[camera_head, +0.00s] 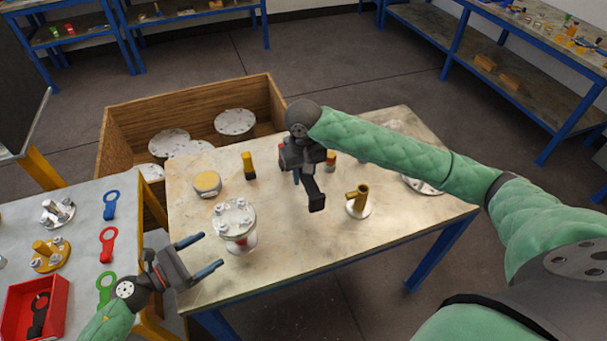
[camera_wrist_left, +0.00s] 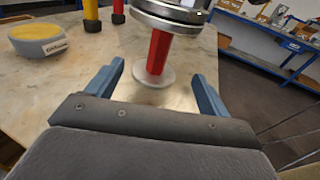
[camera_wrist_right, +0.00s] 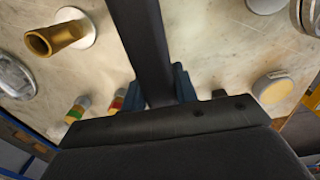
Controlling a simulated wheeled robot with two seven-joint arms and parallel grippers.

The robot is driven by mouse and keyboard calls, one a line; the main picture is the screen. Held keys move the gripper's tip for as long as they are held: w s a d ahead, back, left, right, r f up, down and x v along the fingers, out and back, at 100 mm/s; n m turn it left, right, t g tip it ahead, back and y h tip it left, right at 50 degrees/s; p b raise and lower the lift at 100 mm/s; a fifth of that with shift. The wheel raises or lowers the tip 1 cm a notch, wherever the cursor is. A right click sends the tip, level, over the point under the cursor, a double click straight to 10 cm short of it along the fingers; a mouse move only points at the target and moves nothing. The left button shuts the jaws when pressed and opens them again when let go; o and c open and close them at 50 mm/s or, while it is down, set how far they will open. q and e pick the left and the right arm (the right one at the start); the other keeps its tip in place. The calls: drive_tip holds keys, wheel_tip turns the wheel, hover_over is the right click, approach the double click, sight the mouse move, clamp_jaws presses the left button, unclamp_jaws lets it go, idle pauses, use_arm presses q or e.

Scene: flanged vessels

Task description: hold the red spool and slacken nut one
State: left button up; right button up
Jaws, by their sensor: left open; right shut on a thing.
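The red spool (camera_head: 239,243) stands upright on the table under a round metal flange (camera_head: 233,217) with bolts and nuts around it. In the left wrist view, the spool's red neck (camera_wrist_left: 158,52) rises from a pale round base. My left gripper (camera_head: 207,254) is open, its fingers just short of the spool and pointing at it; nothing is between them. My right gripper (camera_head: 297,175) is shut on a dark tool (camera_head: 314,192), which also shows as a dark bar in the right wrist view (camera_wrist_right: 143,40). The tool is apart from the flange. I cannot tell which nut is nut one.
A yellow-topped round block (camera_head: 207,184), a yellow-and-black cylinder (camera_head: 248,165) and a brass fitting (camera_head: 358,201) stand on the table. A wooden crate (camera_head: 120,127) holding flanged vessels is behind. Ring-ended tools and a red tray (camera_head: 57,315) lie on the left bench.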

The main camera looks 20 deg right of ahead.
use_arm(q)
drive_tip(key=shift+w+d+r, duration=0.15)
drive_tip(key=shift+d, duration=0.25)
use_arm(e)
drive_tip(key=shift+r, duration=0.45)
use_arm(q)
drive_tip(key=p, duration=0.2)
hover_over(236, 244)
drive_tip(key=a, duration=0.2)
drive_tip(key=shift+s+f, duration=0.35)
drive_tip(key=shift+f, duration=0.05)
use_arm(e)
drive_tip(key=shift+r, duration=0.9)
use_arm(q)
drive_tip(key=shift+x, duration=1.1)
use_arm(e)
drive_tip(key=shift+w, duration=0.1)
use_arm(q)
drive_tip(key=shift+d+f, duration=0.1)
drive_tip(key=shift+d, duration=0.15)
drive_tip(key=c, duration=1.4)
drive_tip(key=shift+w, duration=0.1)
drive_tip(key=shift+c, duration=0.2)
